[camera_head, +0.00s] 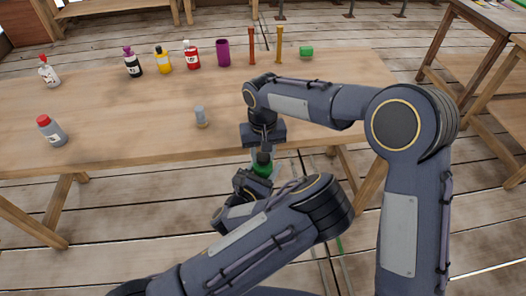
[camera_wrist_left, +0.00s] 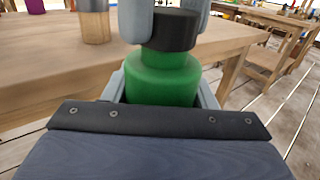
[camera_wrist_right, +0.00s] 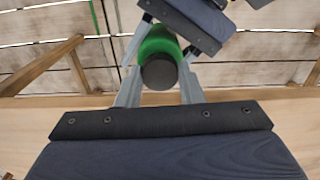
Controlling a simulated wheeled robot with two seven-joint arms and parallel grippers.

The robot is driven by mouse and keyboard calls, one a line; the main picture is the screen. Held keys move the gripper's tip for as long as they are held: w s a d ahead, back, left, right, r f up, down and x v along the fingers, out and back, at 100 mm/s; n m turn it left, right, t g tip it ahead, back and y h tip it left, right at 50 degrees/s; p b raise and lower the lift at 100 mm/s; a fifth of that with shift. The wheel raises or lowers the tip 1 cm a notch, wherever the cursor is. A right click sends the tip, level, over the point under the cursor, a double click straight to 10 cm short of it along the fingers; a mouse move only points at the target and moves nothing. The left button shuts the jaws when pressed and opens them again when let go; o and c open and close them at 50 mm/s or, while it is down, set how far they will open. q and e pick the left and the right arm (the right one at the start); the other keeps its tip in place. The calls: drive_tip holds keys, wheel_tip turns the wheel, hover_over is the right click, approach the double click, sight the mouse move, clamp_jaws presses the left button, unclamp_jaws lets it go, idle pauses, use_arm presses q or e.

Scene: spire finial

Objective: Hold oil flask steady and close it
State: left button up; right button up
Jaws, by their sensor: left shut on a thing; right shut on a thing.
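The oil flask (camera_head: 262,170) is a green bottle with a black cap (camera_wrist_left: 174,30) on its top. It is held upright in front of the table's near edge. My left gripper (camera_head: 256,177) is shut around the green body (camera_wrist_left: 163,78), which fills its jaws in the left wrist view. My right gripper (camera_head: 264,152) comes from above and is shut on the black cap, with a finger on each side of it. The right wrist view looks down on the cap (camera_wrist_right: 159,72). The cap sits against the flask's shoulder; the thread is hidden.
The middle is mostly clear.

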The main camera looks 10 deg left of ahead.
drive_tip(key=shift+f, duration=0.4)
drive_tip(key=m, duration=0.3)
drive_tip(key=shift+m, duration=0.4)
drive_tip(key=m, duration=0.5)
drive_tip(key=shift+m, duration=0.4)
drive_tip(key=m, duration=1.1)
drive_tip(key=shift+f+m, duration=0.1)
drive_tip(key=shift+m, duration=0.2)
drive_tip(key=m, duration=1.3)
